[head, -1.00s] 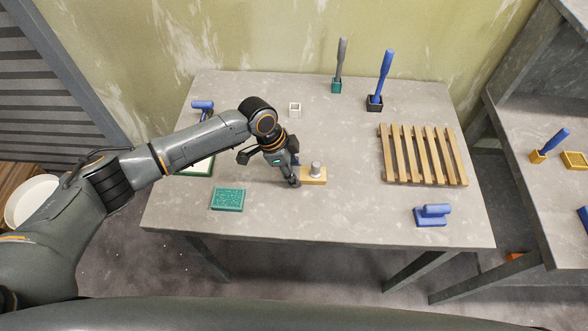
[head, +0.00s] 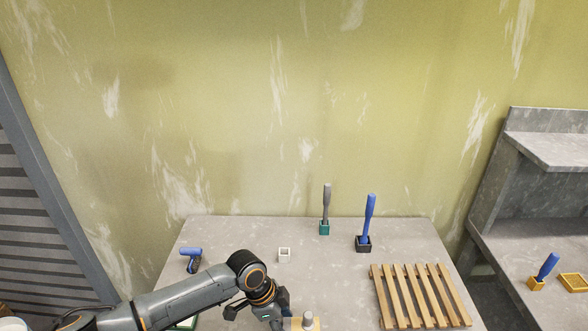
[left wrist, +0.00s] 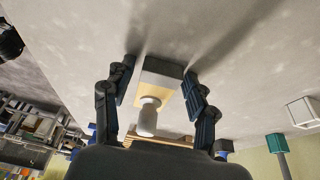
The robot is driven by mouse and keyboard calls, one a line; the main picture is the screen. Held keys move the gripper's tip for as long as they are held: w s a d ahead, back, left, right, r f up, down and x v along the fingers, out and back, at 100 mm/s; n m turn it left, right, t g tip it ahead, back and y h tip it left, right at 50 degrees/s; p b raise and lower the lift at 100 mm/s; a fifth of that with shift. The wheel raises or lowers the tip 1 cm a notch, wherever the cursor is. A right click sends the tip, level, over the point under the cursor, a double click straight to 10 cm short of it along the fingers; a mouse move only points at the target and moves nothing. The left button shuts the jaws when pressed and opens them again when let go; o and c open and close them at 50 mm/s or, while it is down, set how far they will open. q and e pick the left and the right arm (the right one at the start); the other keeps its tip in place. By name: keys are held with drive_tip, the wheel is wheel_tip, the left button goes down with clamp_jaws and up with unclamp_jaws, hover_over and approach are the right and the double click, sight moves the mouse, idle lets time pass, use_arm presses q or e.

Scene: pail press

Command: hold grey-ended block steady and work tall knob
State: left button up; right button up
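The light wooden block (left wrist: 155,90) has a grey end (left wrist: 163,67) and carries a pale upright knob (left wrist: 148,115). In the head view the block and its knob (head: 307,317) are at the bottom edge, partly cut off. My left gripper (left wrist: 160,72) is open, with one finger on each side of the block in the left wrist view. A gap shows at the left finger; the right finger is very close to the block, and contact is unclear. In the head view my left gripper (head: 277,315) is just left of the knob. My right gripper is not in view.
A wooden slatted rack (head: 420,295) lies right of the block. Behind stand a grey-handled tool in a teal holder (head: 324,228) and a blue-handled tool in a black holder (head: 363,243). A small white square holder (head: 284,255) and a blue-topped tool (head: 191,257) are further left.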

use_arm(q)
drive_tip(key=shift+r, duration=0.1)
drive_tip(key=v, duration=1.2)
